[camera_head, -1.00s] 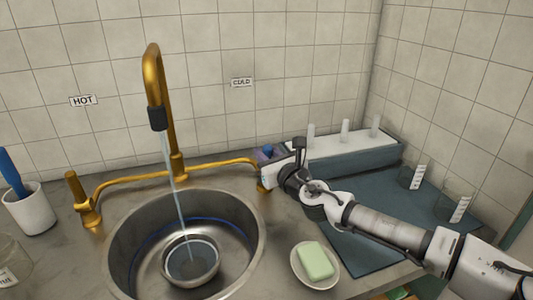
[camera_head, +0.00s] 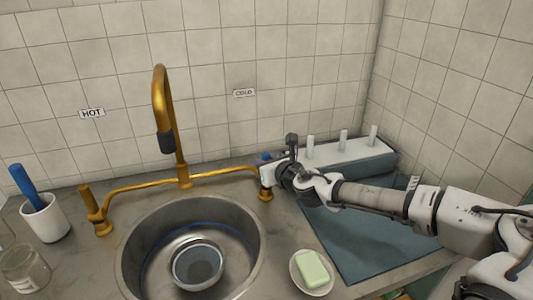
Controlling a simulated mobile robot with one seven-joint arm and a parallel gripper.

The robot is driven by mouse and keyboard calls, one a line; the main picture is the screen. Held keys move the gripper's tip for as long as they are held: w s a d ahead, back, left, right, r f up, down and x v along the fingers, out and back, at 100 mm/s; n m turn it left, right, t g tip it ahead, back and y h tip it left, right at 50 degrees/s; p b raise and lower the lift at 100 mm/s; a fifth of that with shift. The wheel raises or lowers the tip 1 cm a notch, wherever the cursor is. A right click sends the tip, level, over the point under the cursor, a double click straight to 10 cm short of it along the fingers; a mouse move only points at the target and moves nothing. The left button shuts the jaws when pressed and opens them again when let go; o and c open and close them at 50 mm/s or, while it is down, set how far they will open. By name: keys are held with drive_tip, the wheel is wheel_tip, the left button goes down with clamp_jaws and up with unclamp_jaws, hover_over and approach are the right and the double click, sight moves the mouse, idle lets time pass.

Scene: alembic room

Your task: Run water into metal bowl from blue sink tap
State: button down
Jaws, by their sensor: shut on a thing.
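The metal bowl (camera_head: 176,279) stands upright in the round steel sink (camera_head: 137,222), below the dark spout tip (camera_head: 166,143) of the brass faucet. Its inside looks grey and smooth, like a water surface, but the level is hard to judge. No stream shows under the spout. The blue tap (camera_head: 265,157) is at the right end of the brass pipe, under the COLD sign (camera_head: 244,93). It is mostly hidden by my gripper (camera_head: 268,174), which is shut on it from the right.
The HOT-side handle (camera_head: 86,196) is at the pipe's left end. A white cup (camera_head: 45,222) with a blue-handled item and a glass jar (camera_head: 25,268) stand at left. Green soap (camera_head: 313,268) on a dish lies right of the sink. A blue-grey mat (camera_head: 370,247) is beneath my arm.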

idle(0.3)
drive_tip(key=c, duration=1.2)
unclamp_jaws()
drive_tip(key=shift+a, duration=0.1)
drive_tip(key=shift+c, duration=0.2)
drive_tip(key=b+v, duration=0.3)
drive_tip(key=v, duration=1.1)
drive_tip(key=shift+w, duration=0.1)
